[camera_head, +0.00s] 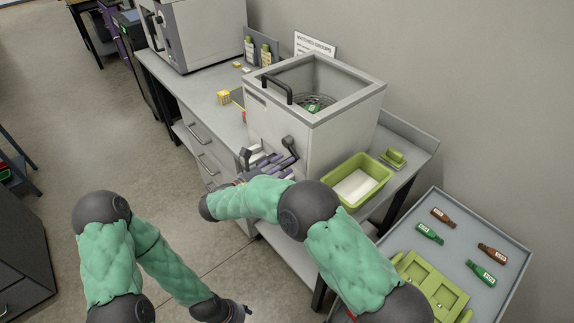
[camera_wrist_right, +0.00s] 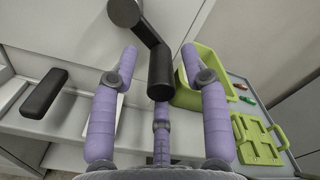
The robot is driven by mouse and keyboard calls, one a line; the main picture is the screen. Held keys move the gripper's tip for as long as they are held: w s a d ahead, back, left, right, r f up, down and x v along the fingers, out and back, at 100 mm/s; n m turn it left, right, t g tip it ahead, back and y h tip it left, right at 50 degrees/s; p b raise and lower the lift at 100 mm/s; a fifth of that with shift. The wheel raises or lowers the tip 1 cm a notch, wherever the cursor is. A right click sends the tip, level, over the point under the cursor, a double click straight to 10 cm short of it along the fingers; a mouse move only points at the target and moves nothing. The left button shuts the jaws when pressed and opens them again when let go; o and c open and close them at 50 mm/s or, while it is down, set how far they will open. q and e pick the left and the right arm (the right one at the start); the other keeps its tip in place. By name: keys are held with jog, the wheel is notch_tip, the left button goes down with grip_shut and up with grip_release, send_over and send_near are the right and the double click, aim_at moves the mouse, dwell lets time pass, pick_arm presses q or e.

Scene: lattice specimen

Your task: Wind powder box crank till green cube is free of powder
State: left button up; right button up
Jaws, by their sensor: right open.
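The powder box (camera_head: 268,118) is a grey, open-topped box on the bench, with a black handle on its top edge. A wire basket (camera_head: 318,99) inside holds something small and green; I cannot make out a cube or powder on it. The black crank (camera_head: 289,150) is on the box's front side. My right gripper (camera_head: 268,163) is open at the crank. In the right wrist view, the crank's grip (camera_wrist_right: 161,73) stands between the spread purple fingers, with no clear contact. My left gripper (camera_head: 236,310) hangs low at the bottom edge, its fingers unclear.
A green bin (camera_head: 379,180) with white contents stands right of the box, beside a small green block (camera_head: 393,158). A grey tray table (camera_head: 471,215) at the right holds several bottles and a green fixture. A grey machine (camera_head: 205,30) stands at the bench's far end.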

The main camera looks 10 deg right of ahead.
jog(key=shift+x, duration=0.9)
grip_shut()
jog(key=shift+m, duration=0.3)
jog(key=shift+w+a+f+m, duration=0.25)
jog(key=shift+w+f+m, duration=0.1)
jog(key=shift+m, duration=0.7)
jog(key=shift+w+a+f+m, duration=0.2)
jog(key=shift+w+f+m, duration=0.15)
jog(key=shift+m, duration=0.75)
jog(key=shift+w+a+f+m, duration=0.25)
jog(key=shift+w+f+m, duration=0.1)
jog(key=shift+m, duration=0.7)
jog(key=shift+r, duration=0.1)
